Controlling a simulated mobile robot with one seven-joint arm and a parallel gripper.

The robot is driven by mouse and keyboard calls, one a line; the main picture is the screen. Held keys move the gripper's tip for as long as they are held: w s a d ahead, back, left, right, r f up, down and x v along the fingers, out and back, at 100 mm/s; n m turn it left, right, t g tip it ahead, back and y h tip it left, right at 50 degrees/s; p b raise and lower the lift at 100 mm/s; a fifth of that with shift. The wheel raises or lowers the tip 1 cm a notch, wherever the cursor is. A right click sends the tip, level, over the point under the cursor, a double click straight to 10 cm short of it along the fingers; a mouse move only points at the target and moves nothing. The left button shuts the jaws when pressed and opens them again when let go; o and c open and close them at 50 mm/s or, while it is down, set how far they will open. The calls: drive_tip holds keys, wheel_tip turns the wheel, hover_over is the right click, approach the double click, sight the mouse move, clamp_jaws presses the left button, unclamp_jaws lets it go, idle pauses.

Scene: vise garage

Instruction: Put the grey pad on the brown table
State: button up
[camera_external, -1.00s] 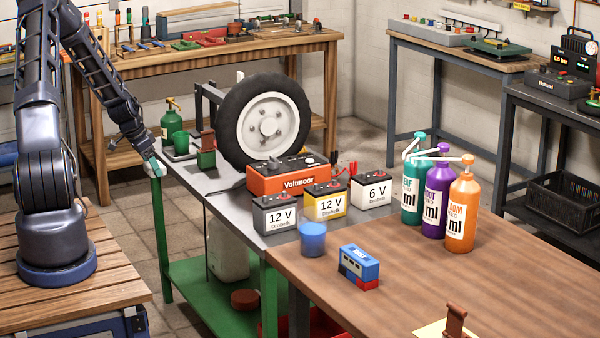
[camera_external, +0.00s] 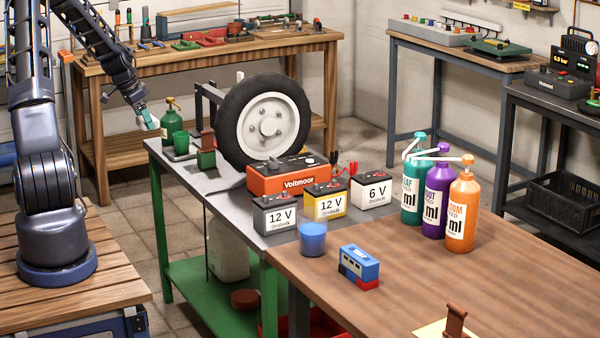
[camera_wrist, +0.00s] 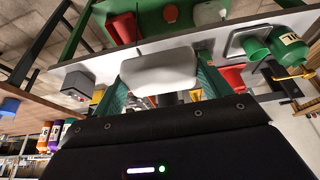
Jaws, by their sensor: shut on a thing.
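My gripper (camera_external: 146,116) is up at the left, above the far left end of the grey-topped green bench. In the wrist view its green fingers (camera_wrist: 160,82) are shut on a pale, rounded grey pad (camera_wrist: 158,72). The pad also shows as a small pale piece at the fingertips in the outside view (camera_external: 151,123). The brown table (camera_external: 420,280) has a wooden top and stands at the front right, against the green bench. My gripper is well away from it.
On the green bench (camera_external: 180,172) stand a green canister (camera_external: 172,118), a green cup (camera_external: 181,140), a wheel (camera_external: 230,120), an orange charger (camera_external: 285,180) and batteries (camera_external: 273,215). The brown table holds bottles (camera_external: 462,212), a blue cup (camera_external: 312,238) and a blue box (camera_external: 359,266); its middle is clear.

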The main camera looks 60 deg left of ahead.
wheel_tip(320, 180, up, 11)
drive_tip(key=w+d+m+h, duration=0.2)
drive_tip(key=w+d+m, duration=0.3)
drive_tip(key=w+d, duration=1.8)
drive_tip(key=w+d+m+g+h, duration=0.15)
drive_tip(key=w+d, duration=0.25)
drive_tip(key=d, duration=0.4)
drive_tip(key=w+d+m+t+y, duration=0.15)
drive_tip(key=w+d, duration=0.25)
drive_tip(key=d, duration=0.5)
drive_tip(key=w+d+m+g+h, duration=0.25)
drive_tip(key=d+m, duration=0.25)
drive_tip(key=d, duration=2.4)
drive_tip(key=m+g, duration=0.2)
drive_tip(key=m, duration=0.3)
hover_over(428, 322)
drive_tip(key=a, duration=0.2)
drive_tip(key=f, duration=1.9)
drive_tip(key=shift+s+d+f, duration=0.1)
drive_tip(key=shift+d+f, duration=0.1)
drive_tip(key=shift+f, duration=2.7)
